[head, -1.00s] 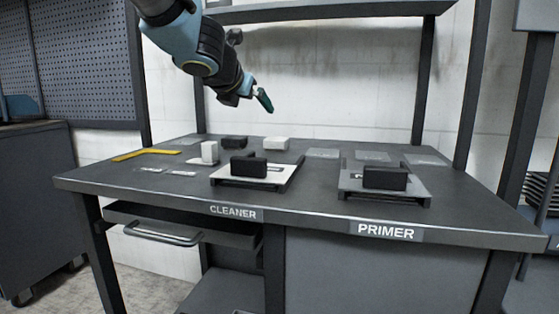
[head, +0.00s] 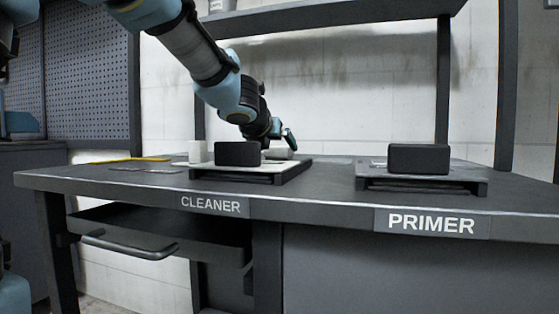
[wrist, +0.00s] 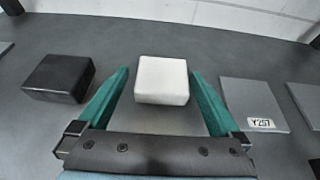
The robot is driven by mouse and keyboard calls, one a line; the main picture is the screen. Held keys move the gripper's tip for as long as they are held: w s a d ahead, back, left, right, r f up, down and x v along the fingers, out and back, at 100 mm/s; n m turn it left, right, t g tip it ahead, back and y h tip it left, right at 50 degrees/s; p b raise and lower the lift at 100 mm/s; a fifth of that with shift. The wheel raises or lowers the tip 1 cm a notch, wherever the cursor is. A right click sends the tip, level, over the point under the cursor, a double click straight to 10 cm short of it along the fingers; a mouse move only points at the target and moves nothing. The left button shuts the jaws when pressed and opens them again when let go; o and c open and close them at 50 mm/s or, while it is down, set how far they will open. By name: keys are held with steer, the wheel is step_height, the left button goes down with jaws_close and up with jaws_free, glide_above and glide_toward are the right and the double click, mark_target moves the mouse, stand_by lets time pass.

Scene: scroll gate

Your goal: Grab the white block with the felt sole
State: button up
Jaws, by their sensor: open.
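A white block (wrist: 162,80) lies on the dark table top between the two green fingers of my gripper (wrist: 160,90) in the wrist view. The fingers are open, one on each side, with gaps to the block. Its underside is hidden, so I cannot see a felt sole. In the head view my gripper (head: 283,137) is low over the back of the table, and a white block (head: 277,154) shows partly behind the cleaner stand.
A black block (wrist: 58,78) lies left of the gripper, and a flat grey plate labelled Y257 (wrist: 254,104) lies right. Black blocks sit on the cleaner stand (head: 237,154) and the primer stand (head: 418,158). A yellow strip (head: 130,160) lies at the left. A shelf (head: 330,20) hangs above.

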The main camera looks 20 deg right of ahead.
mark_target(282, 150)
steer(key=shift+b+x, duration=0.65)
steer(key=shift+x, duration=2.1)
steer(key=shift+s+d+r, duration=0.1)
steer(key=shift+s+d, duration=0.05)
steer(key=shift+d, duration=0.05)
steer(key=shift+c, duration=0.2)
steer(key=c, duration=1.3)
steer(key=shift+r, duration=0.1)
